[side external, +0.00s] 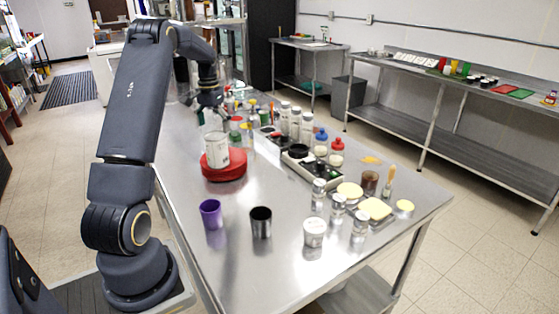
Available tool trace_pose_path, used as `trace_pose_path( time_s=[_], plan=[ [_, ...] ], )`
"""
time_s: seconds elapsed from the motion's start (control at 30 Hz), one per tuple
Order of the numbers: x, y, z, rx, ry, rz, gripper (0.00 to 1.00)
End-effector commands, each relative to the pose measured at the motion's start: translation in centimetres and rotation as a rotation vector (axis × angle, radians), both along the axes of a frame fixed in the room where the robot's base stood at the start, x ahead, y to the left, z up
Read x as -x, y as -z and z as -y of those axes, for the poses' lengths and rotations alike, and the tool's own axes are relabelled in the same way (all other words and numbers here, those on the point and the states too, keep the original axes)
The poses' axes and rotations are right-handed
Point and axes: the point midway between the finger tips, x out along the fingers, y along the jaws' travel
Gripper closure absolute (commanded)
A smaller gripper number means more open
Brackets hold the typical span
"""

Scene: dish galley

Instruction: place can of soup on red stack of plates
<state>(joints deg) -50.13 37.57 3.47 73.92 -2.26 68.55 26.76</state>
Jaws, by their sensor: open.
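A white can (215,150), which looks like the can of soup, stands upright on the red stack of plates (226,172) on the left side of the steel table. Its label is too small to read. My gripper (207,104) is small and dark in this view, farther back than the can and apart from it. It is open, and I see nothing held in it. The fingertips are partly lost among the bottles and jars behind.
A purple cup (211,214), a dark metal cup (261,222) and a white tub (314,232) stand in front. Shakers, bottles and yellow food pieces (375,208) crowd the right side. The steel table (265,272) is clear at its near end.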

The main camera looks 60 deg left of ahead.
Motion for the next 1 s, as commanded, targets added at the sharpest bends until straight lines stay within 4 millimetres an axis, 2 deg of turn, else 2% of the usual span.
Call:
trace_pose_path(
  time_s=[0.1, 0.33, 0.4, 0.47, 0.57, 0.67, 0.7, 0.73, 0.8, 0.9, 1.0],
  plan=[
    [-0.1, -2.7, 0.0, -0.004, 0.001, 0.003, 0.0],
    [-0.1, -5.6, 0.1, -0.002, 0.002, 0.001, 0.0],
    [-0.5, -6.5, 1.0, -0.006, 0.011, 0.008, 0.0],
    [-1.2, -7.6, 2.8, -0.018, 0.029, 0.022, 0.0],
    [-2.5, -10.4, 8.1, -0.05, 0.079, 0.065, 0.0],
    [-2.8, -13.1, 15.6, -0.085, 0.148, 0.13, 0.0],
    [-2.4, -13.8, 18.7, -0.098, 0.178, 0.16, 0.0],
    [-2.0, -14.3, 20.9, -0.106, 0.2, 0.183, 0.0],
    [-0.4, -14.8, 25.8, -0.121, 0.251, 0.236, 0.0],
    [2.8, -14.5, 31.7, -0.132, 0.322, 0.315, 0.0],
    [6.1, -13.3, 35.8, -0.131, 0.383, 0.385, 0.0]
  ],
)
